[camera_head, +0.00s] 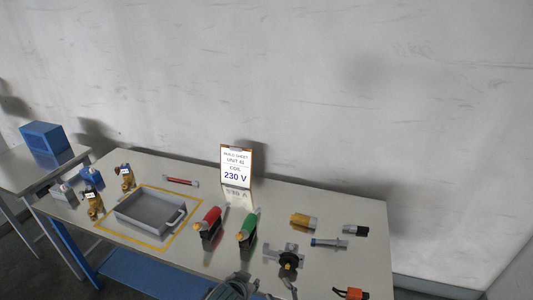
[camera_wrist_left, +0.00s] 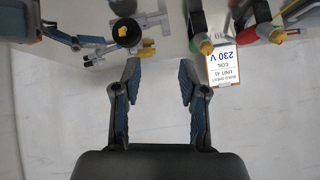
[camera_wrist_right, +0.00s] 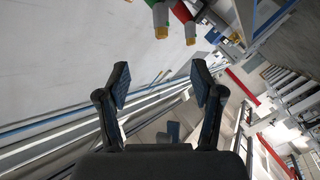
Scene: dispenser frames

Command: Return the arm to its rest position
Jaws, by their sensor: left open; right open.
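The table (camera_head: 330,205) holds a grey tray (camera_head: 135,217) inside a yellow outline, a red-handled tool (camera_head: 210,219) and a green-handled tool (camera_head: 249,227). Neither gripper touches any of these.
A build sheet (camera_head: 236,163) reading 230 V stands at the table's back. A grey and black fitting (camera_head: 289,259), a yellow cylinder (camera_head: 303,221) and an orange part (camera_head: 350,293) lie at right. Brass valves (camera_head: 95,203) stand left of the tray. A blue box (camera_head: 45,138) sits on the side table.

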